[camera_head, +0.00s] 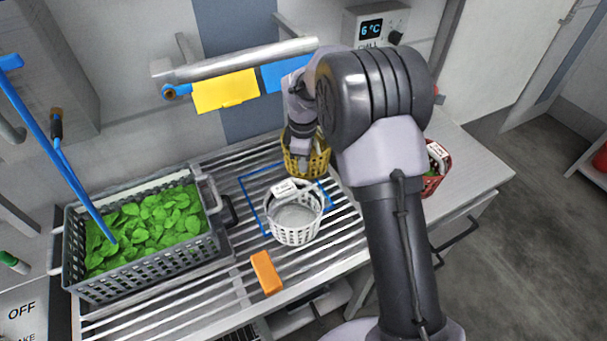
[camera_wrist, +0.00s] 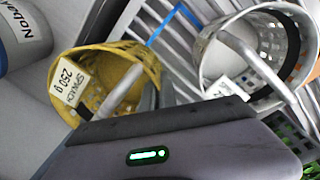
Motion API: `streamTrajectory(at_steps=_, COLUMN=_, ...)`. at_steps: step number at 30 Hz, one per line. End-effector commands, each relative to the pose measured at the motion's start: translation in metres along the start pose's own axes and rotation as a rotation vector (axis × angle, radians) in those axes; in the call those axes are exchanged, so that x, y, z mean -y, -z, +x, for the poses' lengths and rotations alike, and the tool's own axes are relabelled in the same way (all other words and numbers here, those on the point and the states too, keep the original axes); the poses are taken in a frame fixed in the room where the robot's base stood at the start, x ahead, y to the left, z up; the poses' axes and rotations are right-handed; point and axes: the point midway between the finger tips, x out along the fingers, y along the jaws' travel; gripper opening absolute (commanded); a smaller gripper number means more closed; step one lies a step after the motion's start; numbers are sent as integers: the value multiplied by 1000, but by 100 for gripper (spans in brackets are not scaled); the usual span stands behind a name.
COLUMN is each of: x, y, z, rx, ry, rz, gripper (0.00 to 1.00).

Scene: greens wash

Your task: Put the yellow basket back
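The yellow basket (camera_head: 318,163) is at the back right of the ribbed drainer, by the blue square outline, partly hidden by my arm. In the wrist view the yellow basket (camera_wrist: 92,58) shows a "SPINACH 250 g" label and a pale handle. My gripper (camera_head: 303,168) reaches down at the basket. In the wrist view its dark fingers (camera_wrist: 158,98) are right beside the handle; I cannot tell whether they grip it. The white basket (camera_head: 296,236) stands just in front, over the blue outline; it also shows in the wrist view (camera_wrist: 213,55).
A grey crate (camera_head: 150,262) of green leaves stands at left on the drainer. An orange block (camera_head: 266,273) lies at the front. A red basket (camera_head: 430,184) stands right of my arm. Yellow (camera_head: 225,91) and blue cloths hang on a rail behind.

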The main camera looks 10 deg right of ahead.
Motion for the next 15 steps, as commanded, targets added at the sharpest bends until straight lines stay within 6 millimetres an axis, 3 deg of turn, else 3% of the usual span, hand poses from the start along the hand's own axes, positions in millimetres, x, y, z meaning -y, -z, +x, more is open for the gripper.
streamTrajectory(at_steps=1, x=2, y=0, z=16, rx=1, ry=3, rz=0, gripper=0)
streamTrajectory(at_steps=4, x=4, y=0, z=37, rx=2, ry=2, rz=-1, gripper=0)
streamTrajectory(at_steps=14, x=3, y=0, z=38, rx=1, ry=1, rz=-1, gripper=0)
streamTrajectory(at_steps=15, x=4, y=0, z=39, rx=1, ry=1, rz=-1, gripper=4)
